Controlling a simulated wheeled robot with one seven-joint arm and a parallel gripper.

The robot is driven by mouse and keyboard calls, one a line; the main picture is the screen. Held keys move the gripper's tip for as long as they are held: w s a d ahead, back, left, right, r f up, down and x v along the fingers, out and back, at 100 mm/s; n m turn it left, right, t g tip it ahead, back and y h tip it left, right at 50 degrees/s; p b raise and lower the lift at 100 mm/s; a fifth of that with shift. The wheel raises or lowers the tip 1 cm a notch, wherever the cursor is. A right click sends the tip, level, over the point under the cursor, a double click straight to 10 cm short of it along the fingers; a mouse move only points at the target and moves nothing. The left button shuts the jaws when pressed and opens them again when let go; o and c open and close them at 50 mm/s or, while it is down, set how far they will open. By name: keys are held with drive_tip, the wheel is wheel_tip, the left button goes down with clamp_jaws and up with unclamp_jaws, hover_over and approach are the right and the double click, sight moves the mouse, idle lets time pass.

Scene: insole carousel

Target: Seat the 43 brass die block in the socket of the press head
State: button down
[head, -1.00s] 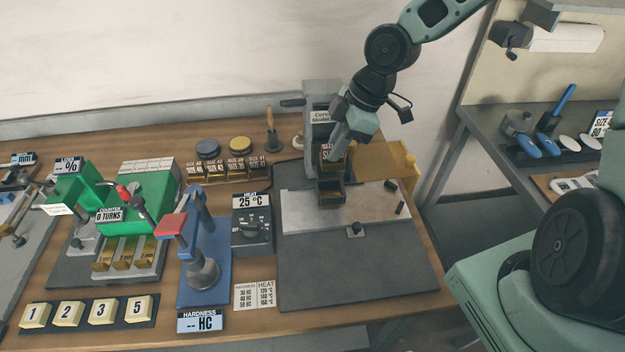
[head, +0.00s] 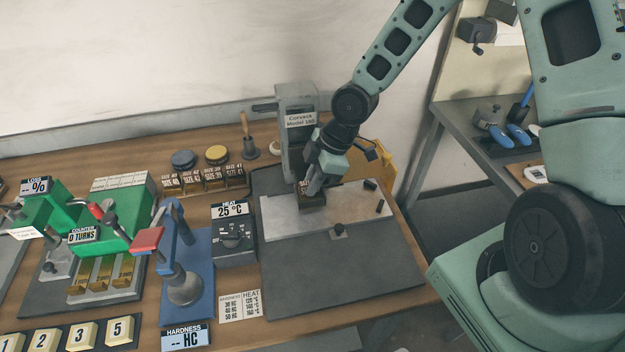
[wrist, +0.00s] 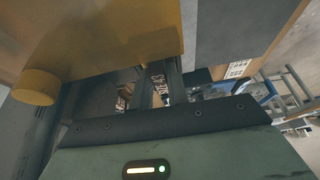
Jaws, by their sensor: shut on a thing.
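My gripper (head: 312,185) is shut on the 43 brass die block (head: 304,186), seen with its dark, labelled face in the head view. In the wrist view, part of the block's label (wrist: 161,84) shows between the fingers, reading 43. The block is down at the dark open-topped socket (head: 313,204) on the pale plate of the press. The fingers hide much of the block, and I cannot tell whether it is fully seated. The grey press column (head: 298,120), marked Corvack Model 160, stands just behind my gripper.
A yellow press part (head: 382,153) is close on the right, and large in the wrist view (wrist: 100,35). Other die blocks (head: 205,180) stand in a row to the left. The front dark mat is clear.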

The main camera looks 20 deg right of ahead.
drive_tip(key=shift+f, duration=0.15)
drive_tip(key=c, duration=1.4)
unclamp_jaws()
drive_tip(key=shift+o, duration=0.2)
drive_tip(key=shift+r, duration=0.35)
drive_tip(key=w+p+v, duration=0.1)
drive_tip(key=p+v, duration=0.1)
drive_tip(key=v, duration=0.9)
drive_tip(key=s+a+r+m+h, duration=0.1)
drive_tip(key=s+a+r+m, duration=0.1)
drive_tip(key=s, duration=0.5)
drive_tip(key=s+a+r+m+h, duration=0.1)
drive_tip(key=s+a+r+m, duration=0.2)
drive_tip(key=s, duration=0.5)
drive_tip(key=s+a+r+m+h, duration=0.2)
drive_tip(key=s+a+r+m, duration=0.1)
drive_tip(key=s, duration=0.4)
drive_tip(key=a+r, duration=0.1)
drive_tip(key=a, duration=0.1)
drive_tip(key=shift+s+a+r+g, duration=0.2)
drive_tip(key=shift+a+r+g, duration=0.1)
drive_tip(key=shift+g, duration=0.1)
